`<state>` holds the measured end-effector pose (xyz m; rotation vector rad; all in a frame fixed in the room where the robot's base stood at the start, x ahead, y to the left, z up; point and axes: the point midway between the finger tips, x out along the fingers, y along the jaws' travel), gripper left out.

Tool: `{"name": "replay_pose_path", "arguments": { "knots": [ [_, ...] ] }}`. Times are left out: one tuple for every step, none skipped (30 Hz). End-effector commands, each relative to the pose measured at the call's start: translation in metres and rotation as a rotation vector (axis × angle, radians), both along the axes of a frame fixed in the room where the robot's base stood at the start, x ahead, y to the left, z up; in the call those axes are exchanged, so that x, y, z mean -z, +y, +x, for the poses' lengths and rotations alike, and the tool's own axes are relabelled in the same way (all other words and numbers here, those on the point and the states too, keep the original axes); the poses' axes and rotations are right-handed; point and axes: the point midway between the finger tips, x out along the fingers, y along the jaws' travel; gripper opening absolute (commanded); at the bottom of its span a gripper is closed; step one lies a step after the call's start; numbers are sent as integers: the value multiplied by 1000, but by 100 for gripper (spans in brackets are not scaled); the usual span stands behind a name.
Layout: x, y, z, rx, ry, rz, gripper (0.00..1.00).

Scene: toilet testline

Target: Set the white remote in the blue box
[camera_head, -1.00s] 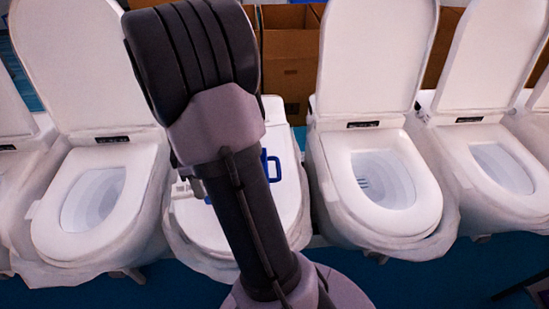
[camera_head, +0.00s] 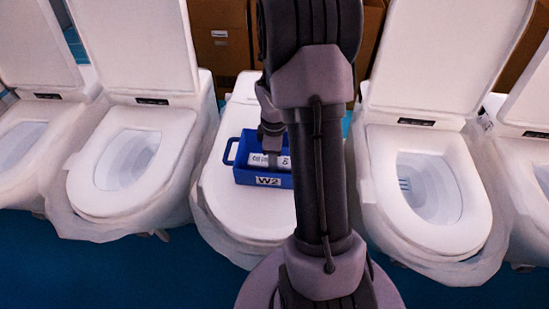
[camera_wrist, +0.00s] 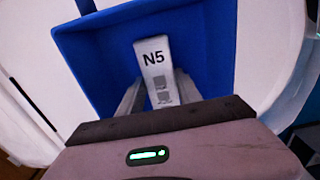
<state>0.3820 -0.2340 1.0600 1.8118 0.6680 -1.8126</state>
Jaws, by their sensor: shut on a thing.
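The blue box (camera_head: 243,177) with a W2 label sits on the closed white lid of the middle toilet. Its loop handle sticks out to the left. My gripper (camera_head: 270,148) points down into the box opening, and part of it is hidden by my arm. The white remote (camera_wrist: 155,62), marked N5, is between the two fingers (camera_wrist: 158,84) in the wrist view, with the blue box (camera_wrist: 95,50) around and behind it. The gripper is shut on it. In the head view a white printed piece shows inside the box; whether the remote touches the floor is unclear.
White toilets with raised lids and open bowls stand on both sides, at the left (camera_head: 125,205) and right (camera_head: 430,235). Cardboard boxes (camera_head: 222,55) stand behind. The closed lid has free room in front of the box (camera_head: 240,210).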

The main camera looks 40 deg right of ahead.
Motion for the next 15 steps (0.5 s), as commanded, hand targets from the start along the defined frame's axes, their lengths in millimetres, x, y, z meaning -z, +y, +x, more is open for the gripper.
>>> {"name": "replay_pose_path", "arguments": {
  "knots": [
    [-1, 0, 0, 0, -1, -1, 0],
    [-1, 0, 0, 0, -1, -1, 0],
    [-1, 0, 0, 0, -1, -1, 0],
    [0, 0, 0, 0, -1, -1, 0],
    [1, 0, 0, 0, 0, 0, 0],
    [2, 0, 0, 0, 0, 0, 0],
    [3, 0, 0, 0, 0, 0, 0],
    [3, 0, 0, 0, 0, 0, 45],
    [2, 0, 0, 0, 0, 0, 53],
    [2, 0, 0, -1, 0, 0, 59],
    [2, 0, 0, -1, 0, 0, 63],
    [2, 0, 0, 0, 0, 0, 63],
    [2, 0, 0, -1, 0, 0, 63],
    [2, 0, 0, -1, 0, 0, 63],
    [2, 0, 0, -1, 0, 0, 63]
  ]
}}
